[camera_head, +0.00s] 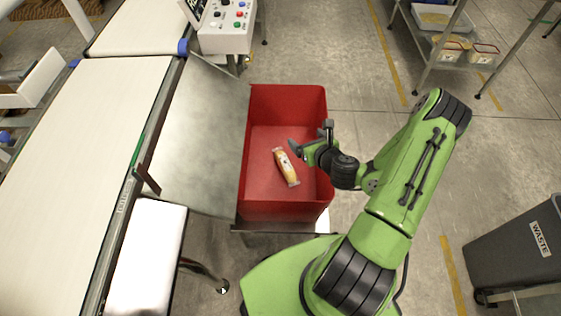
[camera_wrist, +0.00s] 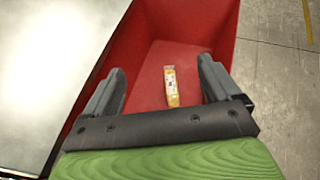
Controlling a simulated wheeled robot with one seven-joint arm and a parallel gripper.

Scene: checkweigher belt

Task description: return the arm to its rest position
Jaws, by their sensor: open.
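My gripper (camera_head: 308,141) is at the end of my green arm, above the right side of a red bin (camera_head: 287,97). In the wrist view my gripper (camera_wrist: 162,85) has its two dark fingers wide apart with nothing between them. A wrapped yellow package (camera_head: 286,167) lies on the bin floor. It also shows in the wrist view (camera_wrist: 171,87), beyond the fingers and apart from them. My arm reaches in from the lower right, bent at the elbow.
A sloping metal plate (camera_head: 200,135) links the white conveyor belt (camera_head: 80,140) to the bin. A control box (camera_head: 226,28) stands behind. A metal shelf (camera_head: 440,35) is at the back right, a grey waste bin (camera_head: 515,250) at the right. Floor between is clear.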

